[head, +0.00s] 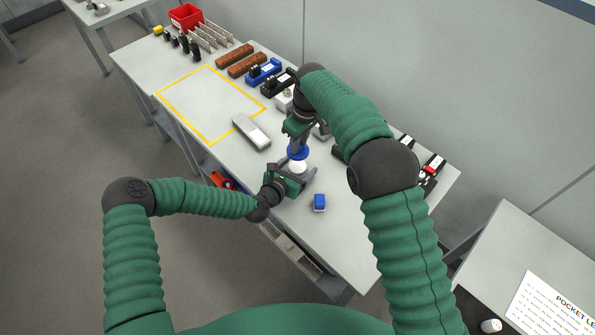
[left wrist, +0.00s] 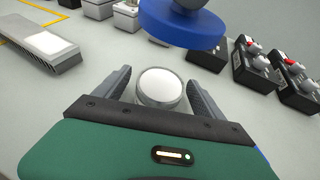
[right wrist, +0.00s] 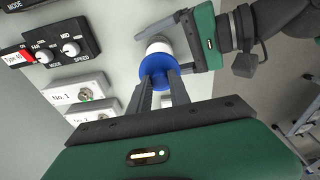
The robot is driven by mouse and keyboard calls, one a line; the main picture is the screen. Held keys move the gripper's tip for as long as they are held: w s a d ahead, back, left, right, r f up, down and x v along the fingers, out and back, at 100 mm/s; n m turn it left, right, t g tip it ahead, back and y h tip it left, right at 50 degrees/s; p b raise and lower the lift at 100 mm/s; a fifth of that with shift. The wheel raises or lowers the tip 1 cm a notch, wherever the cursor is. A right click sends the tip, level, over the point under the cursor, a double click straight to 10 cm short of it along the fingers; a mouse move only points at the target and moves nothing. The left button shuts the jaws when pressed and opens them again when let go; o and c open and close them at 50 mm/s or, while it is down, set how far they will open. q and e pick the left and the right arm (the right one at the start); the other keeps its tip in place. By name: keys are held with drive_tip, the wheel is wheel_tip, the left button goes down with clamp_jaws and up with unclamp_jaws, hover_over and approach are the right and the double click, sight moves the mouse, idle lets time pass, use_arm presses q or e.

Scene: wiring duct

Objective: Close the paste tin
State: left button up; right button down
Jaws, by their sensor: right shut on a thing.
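The paste tin (head: 298,167) is a small round tin with white contents, upright on the table; in the left wrist view (left wrist: 160,88) its top is uncovered. My left gripper (head: 302,176) is open around the tin, a finger on each side with a small gap at the left one. My right gripper (head: 298,142) is shut on the round blue lid (head: 297,153) and holds it above the tin. The lid shows in the left wrist view (left wrist: 178,30), beyond and above the tin, apart from it. In the right wrist view the lid (right wrist: 159,68) partly covers the tin (right wrist: 158,43).
A small blue box (head: 319,203) stands near the front. A grey metal block (head: 251,132) lies left of the tin, by the yellow-outlined area (head: 210,100). Black and grey control boxes line the back edge. The table between tin and blue box is clear.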

use_arm(q)
drive_tip(key=shift+d, duration=0.15)
drive_tip(key=c, duration=0.5)
use_arm(e)
drive_tip(key=shift+d, duration=0.15)
use_arm(q)
drive_tip(key=shift+a, duration=0.25)
clamp_jaws()
use_arm(e)
drive_tip(key=shift+a, duration=0.25)
use_arm(q)
drive_tip(key=shift+d, duration=0.1)
use_arm(e)
drive_tip(key=shift+d+f, duration=0.1)
drive_tip(key=shift+f, duration=0.15)
hover_over(297, 166)
drive_tip(key=shift+s+d+f, duration=0.1)
drive_tip(key=shift+f, duration=1)
drive_tip(key=shift+s+d+f, duration=0.1)
drive_tip(key=shift+f, duration=1)
drive_tip(key=shift+f, duration=0.9)
drive_tip(key=shift+s+f, duration=0.1)
drive_tip(key=shift+f, duration=0.3)
